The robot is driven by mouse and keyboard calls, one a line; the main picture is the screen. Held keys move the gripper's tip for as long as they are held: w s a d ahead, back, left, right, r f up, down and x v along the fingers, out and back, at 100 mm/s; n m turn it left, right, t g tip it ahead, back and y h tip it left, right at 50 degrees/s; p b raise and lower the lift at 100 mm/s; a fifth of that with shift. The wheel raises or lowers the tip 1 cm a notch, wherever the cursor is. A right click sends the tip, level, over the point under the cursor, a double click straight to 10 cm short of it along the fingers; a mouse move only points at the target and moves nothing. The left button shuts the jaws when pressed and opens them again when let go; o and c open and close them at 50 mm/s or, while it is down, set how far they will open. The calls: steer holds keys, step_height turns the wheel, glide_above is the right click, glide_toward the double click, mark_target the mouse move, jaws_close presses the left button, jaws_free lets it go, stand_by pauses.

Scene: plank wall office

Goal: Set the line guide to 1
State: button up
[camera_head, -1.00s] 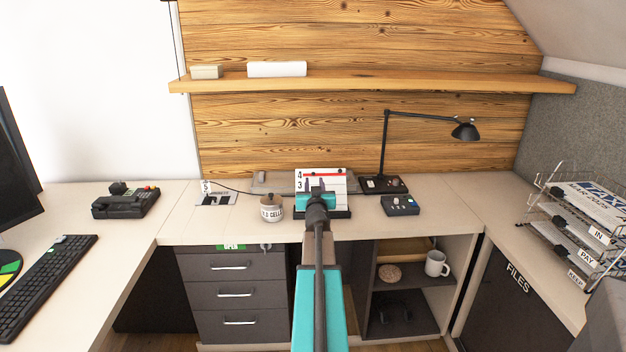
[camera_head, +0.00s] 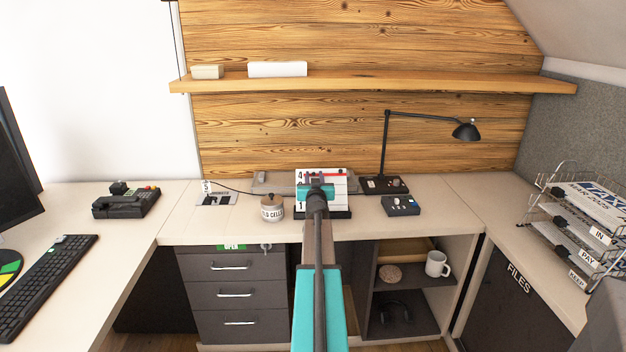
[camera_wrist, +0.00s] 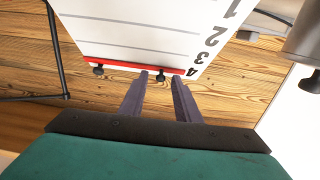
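The line guide is a red bar (camera_head: 340,174) across a white board (camera_head: 341,187) with ruled lines and numbers, 4 at the top. The bar lies level with the 4. In the wrist view the board appears upside down, with the red bar (camera_wrist: 128,67) beside the 4 and two dark knobs on it. My gripper (camera_head: 318,178) is in front of the board near the bar. In the wrist view the gripper's fingertips (camera_wrist: 160,77) are apart, with one knob (camera_wrist: 160,75) between them. I cannot tell whether they touch it. My gripper hides part of the board's lower numbers.
A labelled pot (camera_head: 271,208) stands left of the board. A dark control box (camera_head: 401,206) and a black lamp (camera_head: 385,150) are to its right. A wooden shelf (camera_head: 370,84) runs above.

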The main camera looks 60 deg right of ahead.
jaws_close()
steer(key=s+a+f+b, duration=0.1)
steer(key=a+f+b, duration=0.1)
steer(key=f, duration=0.1)
steer(key=s+a+f+b, duration=0.2)
steer(key=f+b, duration=0.1)
steer(key=s+a+f+b, duration=0.1)
steer(key=a+f+b, duration=0.1)
steer(key=f+b, duration=0.1)
steer(key=shift+s+a+f, duration=0.3)
steer(key=shift+s, duration=0.05)
stand_by(0.4)
steer(key=shift+c, duration=0.2)
jaws_free()
steer(key=shift+f, duration=0.1)
steer(key=shift+o, duration=0.2)
